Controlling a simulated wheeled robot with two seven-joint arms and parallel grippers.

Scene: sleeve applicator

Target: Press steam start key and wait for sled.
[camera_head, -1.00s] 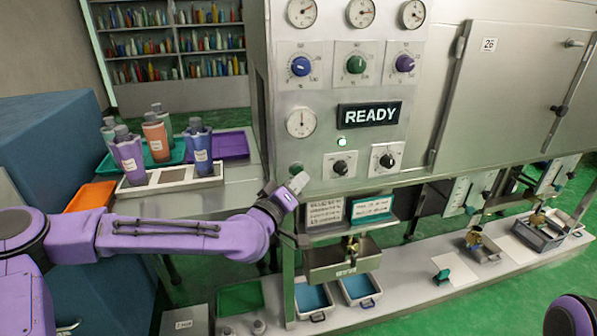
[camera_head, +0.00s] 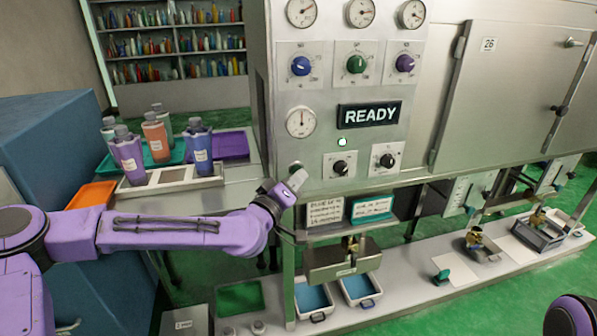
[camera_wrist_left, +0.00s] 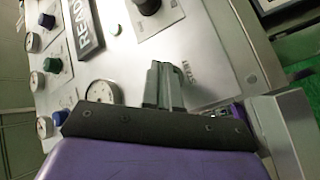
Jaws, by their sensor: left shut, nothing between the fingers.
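My left gripper (camera_head: 298,178) is shut and empty, with its tip at the lower left of the steel machine panel. A grey-green round key (camera_head: 296,168) shows just behind the tip; whether they touch cannot be told. In the left wrist view the shut fingers (camera_wrist_left: 165,88) point at the panel beside a START label (camera_wrist_left: 189,73) and cover the key. The display (camera_head: 369,115) reads READY, and a small lamp (camera_head: 342,142) glows pale below it. A metal tray with a brass fitting (camera_head: 345,262) hangs under the panel; I cannot tell whether it is the sled. My right gripper is out of view.
Two black knobs (camera_head: 340,167) sit right of the key. Several bottles (camera_head: 128,152) stand on the left counter. Blue-lined bins (camera_head: 313,300) and another brass fitting (camera_head: 474,238) are on the low bench.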

